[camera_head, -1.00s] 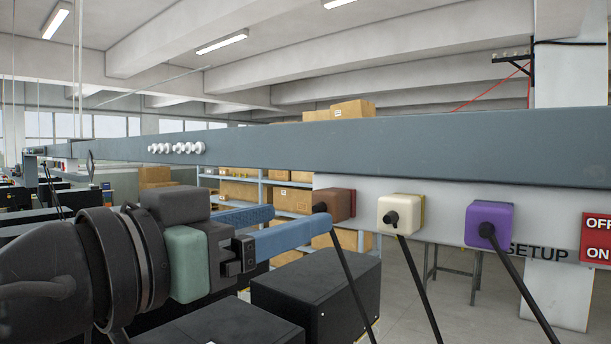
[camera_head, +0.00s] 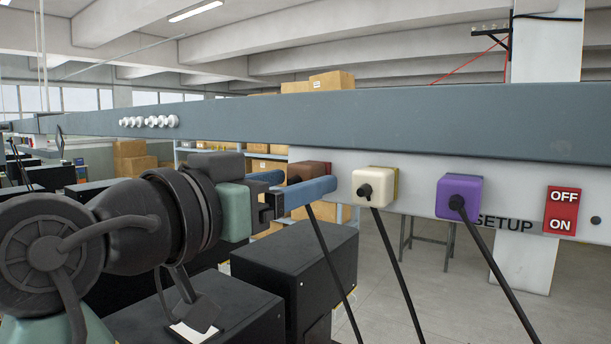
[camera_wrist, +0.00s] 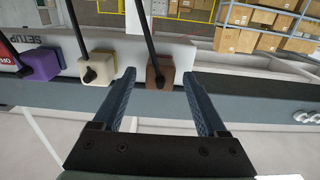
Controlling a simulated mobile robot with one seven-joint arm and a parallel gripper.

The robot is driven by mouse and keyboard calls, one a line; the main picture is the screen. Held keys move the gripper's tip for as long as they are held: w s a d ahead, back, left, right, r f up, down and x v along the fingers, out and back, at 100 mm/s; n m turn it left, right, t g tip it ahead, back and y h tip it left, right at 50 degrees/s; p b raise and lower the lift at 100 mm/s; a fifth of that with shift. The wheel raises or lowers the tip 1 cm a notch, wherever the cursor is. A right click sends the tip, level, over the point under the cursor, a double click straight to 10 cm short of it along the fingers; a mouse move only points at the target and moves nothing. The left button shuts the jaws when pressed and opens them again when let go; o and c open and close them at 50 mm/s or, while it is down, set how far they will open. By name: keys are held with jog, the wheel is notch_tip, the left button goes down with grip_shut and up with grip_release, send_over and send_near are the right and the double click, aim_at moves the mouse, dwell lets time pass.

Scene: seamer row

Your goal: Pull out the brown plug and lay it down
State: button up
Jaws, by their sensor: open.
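The brown plug (camera_head: 316,167) is a brown block on the white panel under the long grey rail, with a black cord running down from it. In the head view the near finger of my gripper (camera_head: 308,181) covers its lower part. In the wrist view the brown plug (camera_wrist: 160,73) and its cord show between the two blue fingertips of my gripper (camera_wrist: 159,78). My gripper is open, one finger on each side, with a visible gap to the block on both sides. It holds nothing.
A cream plug (camera_head: 374,186) and a purple plug (camera_head: 460,196), each with a black cord, sit to the right on the panel. Further right is a red OFF/ON switch (camera_head: 561,210). The grey rail (camera_head: 440,122) runs above. Black boxes (camera_head: 295,270) stand below.

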aim_at(297, 180)
jog(key=shift+x, duration=1.3)
dwell(0.4)
grip_shut()
jog(key=shift+s+a+f, duration=0.1)
jog(key=shift+s+a, duration=0.1)
dwell(0.4)
jog(key=shift+b+v, duration=0.3)
jog(key=shift+v, duration=0.85)
jog(key=shift+s, duration=0.1)
jog(key=shift+a, duration=0.1)
jog(key=shift+v, duration=1.5)
